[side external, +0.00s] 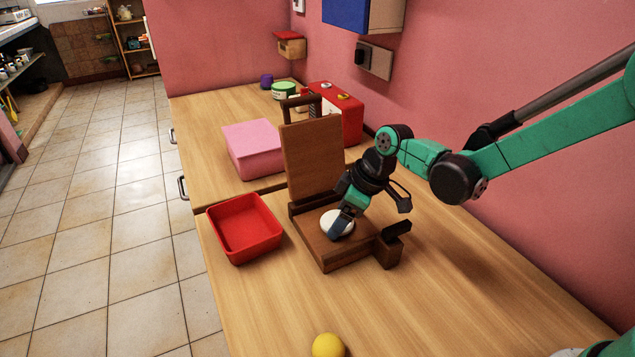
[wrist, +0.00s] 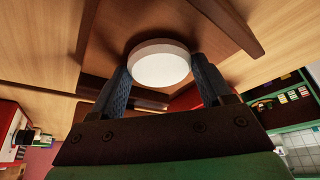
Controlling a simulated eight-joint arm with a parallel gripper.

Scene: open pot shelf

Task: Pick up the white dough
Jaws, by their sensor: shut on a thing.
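The white dough (side external: 337,223) is a round, flat disc. In the side view it is at the base of the open wooden press (side external: 334,253), whose lid stands upright behind it. My gripper (side external: 340,231) reaches down to the dough and partly covers it. In the wrist view the dough (wrist: 159,66) sits between the two dark fingers of my gripper (wrist: 160,82), which are shut on it from both sides. I cannot tell whether the dough still touches the press base.
A red tray (side external: 243,228) stands left of the press. A pink box (side external: 254,149) and a red case (side external: 338,114) are behind it. A yellow ball (side external: 328,346) lies at the front. The press handle (side external: 390,248) sticks out on the right. Counter to the right is clear.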

